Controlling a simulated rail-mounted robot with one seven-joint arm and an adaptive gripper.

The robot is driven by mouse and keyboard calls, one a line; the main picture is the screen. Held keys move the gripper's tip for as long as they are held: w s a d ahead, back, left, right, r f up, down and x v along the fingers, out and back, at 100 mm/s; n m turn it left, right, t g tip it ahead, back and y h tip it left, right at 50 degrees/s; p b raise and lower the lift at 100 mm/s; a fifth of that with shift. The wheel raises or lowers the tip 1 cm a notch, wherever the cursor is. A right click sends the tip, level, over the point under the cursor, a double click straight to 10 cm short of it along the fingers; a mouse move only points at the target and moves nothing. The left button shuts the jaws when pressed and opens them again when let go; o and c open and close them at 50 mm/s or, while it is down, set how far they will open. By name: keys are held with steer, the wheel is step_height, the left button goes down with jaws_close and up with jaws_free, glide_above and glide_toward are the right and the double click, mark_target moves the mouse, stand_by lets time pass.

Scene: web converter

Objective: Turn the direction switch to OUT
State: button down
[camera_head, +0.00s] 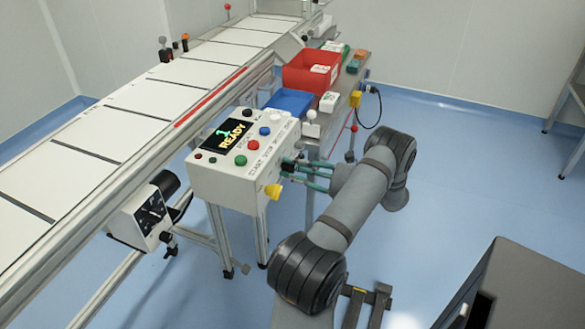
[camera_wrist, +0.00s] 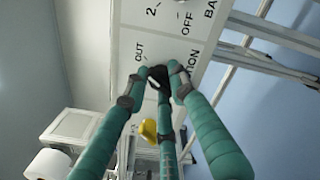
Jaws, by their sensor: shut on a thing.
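The direction switch is a small black knob (camera_wrist: 157,78) on a white panel in the wrist view. The label "OUT" (camera_wrist: 140,52) is printed just above and left of it, and part of a word ending in "ION" shows to its right. My gripper (camera_wrist: 160,74) has teal fingers closed around the knob. Their tips hide part of it, so I cannot tell its exact pointing. In the head view my gripper (camera_head: 289,167) reaches the right side of the white control box (camera_head: 220,185), and the knob is mostly hidden by the fingers.
A yellow knob (camera_head: 273,191) stands out from the box close below my fingers; it also shows in the wrist view (camera_wrist: 148,131). The box top has several coloured buttons and a display reading "1 READY" (camera_head: 230,134). Blue (camera_head: 289,101) and red (camera_head: 306,77) bins stand behind.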

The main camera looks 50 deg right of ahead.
steer(key=shift+d, duration=0.1)
steer(key=c, duration=1.6)
jaws_free()
steer(key=shift+o, duration=0.6)
steer(key=v, duration=1.2)
steer(key=x, duration=1.2)
